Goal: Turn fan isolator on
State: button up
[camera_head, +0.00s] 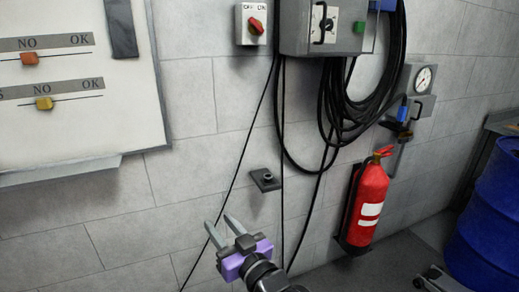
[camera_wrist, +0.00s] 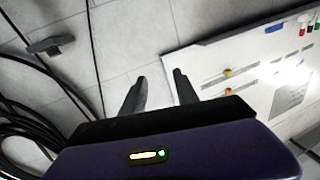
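A small white switch box (camera_head: 241,31) with a red rotary knob (camera_head: 256,26) is on the wall at the top centre of the head view; its label is too small to read surely. Right of it is a grey box (camera_head: 293,35) with a black handle (camera_head: 324,24) on a pale plate and a green button. I cannot tell from the labels which one is the fan isolator. My gripper (camera_head: 217,220) is low in front of the wall, well below both boxes, fingers apart and empty. It also shows open in the wrist view (camera_wrist: 160,78), where neither switch can be made out.
A whiteboard (camera_head: 75,120) with sliders hangs at left. Black cables (camera_head: 340,110) loop below the grey box. A small wall bracket (camera_head: 266,181) is right of my gripper.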

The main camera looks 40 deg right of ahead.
jog(key=w+d+r+n, duration=0.2)
jog(key=w+d+r, duration=0.4)
jog(key=w+r, duration=0.3)
jog(key=n+g+h, duration=0.1)
jog(key=n+h, duration=0.3)
jog(key=n, duration=0.1)
send_near(259, 27)
jog(key=w, duration=0.2)
jog(key=shift+p+x, duration=0.3)
jog(key=shift+x, duration=3.35)
jog(key=shift+s+d, duration=0.1)
jog(key=shift+d, duration=0.1)
grip_shut()
